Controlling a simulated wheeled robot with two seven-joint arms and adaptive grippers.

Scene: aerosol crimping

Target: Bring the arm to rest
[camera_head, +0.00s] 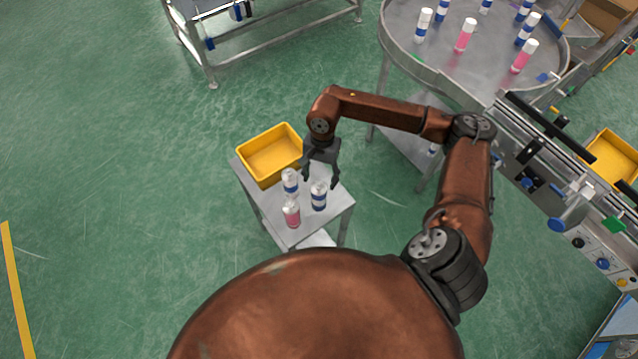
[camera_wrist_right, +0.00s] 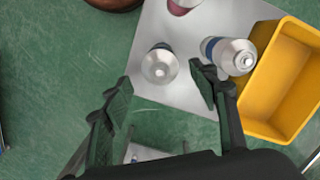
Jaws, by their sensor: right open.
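My right gripper (camera_head: 322,180) is open and empty above the small metal table (camera_head: 334,212), beside the cans. It also shows in the wrist view (camera_wrist_right: 160,98), fingers spread, with one can's top seen just past the gap between them. On the table stand a blue-and-white can (camera_head: 319,196) nearest the gripper, another blue-and-white can (camera_head: 290,182) by the bin, and a pink-and-white can (camera_head: 292,214) at the front. All three stand upright. My right arm (camera_head: 385,108) reaches in from the right with its elbow bent. My left gripper does not show.
A yellow bin (camera_head: 271,154) sits on the small table's far left part. A round metal turntable (camera_head: 440,52) with several pink and blue cans stands at the back right, joined to a conveyor machine (camera_head: 560,165). Another yellow bin (camera_head: 612,160) is at the right. Green floor is clear on the left.

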